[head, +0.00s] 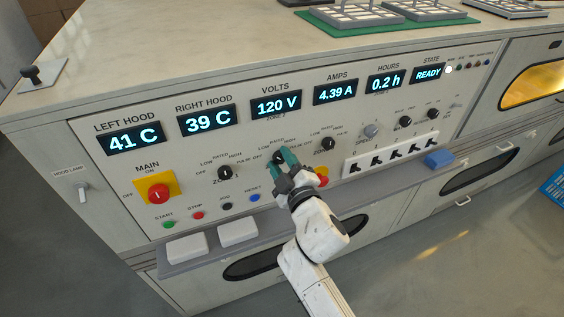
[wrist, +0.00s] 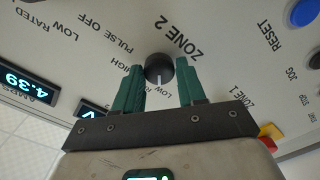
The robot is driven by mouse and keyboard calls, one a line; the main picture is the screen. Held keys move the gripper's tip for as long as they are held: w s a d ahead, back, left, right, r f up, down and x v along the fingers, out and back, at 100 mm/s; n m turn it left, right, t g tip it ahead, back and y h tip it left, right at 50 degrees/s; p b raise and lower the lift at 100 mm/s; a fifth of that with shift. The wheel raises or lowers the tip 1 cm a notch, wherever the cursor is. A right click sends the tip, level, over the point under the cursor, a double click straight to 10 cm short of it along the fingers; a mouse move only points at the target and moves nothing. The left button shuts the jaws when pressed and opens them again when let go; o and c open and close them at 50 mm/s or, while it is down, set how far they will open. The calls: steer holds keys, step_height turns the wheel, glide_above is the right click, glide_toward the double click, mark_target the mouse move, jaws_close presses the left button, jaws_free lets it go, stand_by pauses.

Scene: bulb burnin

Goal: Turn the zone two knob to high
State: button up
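The zone two knob (wrist: 158,68) is a black round dial with a white pointer mark, below the "ZONE 2" print in the wrist view. Its mark points down in that view, toward the "LOW RATED" print, which is partly hidden; "HIGH" is to the left. My gripper (wrist: 160,72) has its two green fingers on either side of the knob, with narrow gaps showing, so it looks open around it. In the head view my gripper (head: 281,158) is at the panel and covers most of this knob.
The panel also has a zone one knob (head: 225,173) to the left and a zone three knob (head: 328,144) to the right. The red main switch (head: 158,193) is at the left. A red emergency button (head: 321,178) is close beside my gripper. A ledge (head: 205,252) runs below.

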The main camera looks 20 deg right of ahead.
steer(key=c, duration=0.6)
steer(key=m+b, duration=0.2)
steer(key=m, duration=0.1)
steer(key=shift+f, duration=0.15)
steer(key=m+b, duration=0.4)
steer(key=m, duration=0.1)
steer(key=shift+m, duration=0.3)
steer(key=m+b, duration=0.3)
steer(key=m, duration=0.1)
steer(key=shift+d, duration=0.15)
steer(key=shift+m+b, duration=0.7)
steer(key=shift+m, duration=0.8)
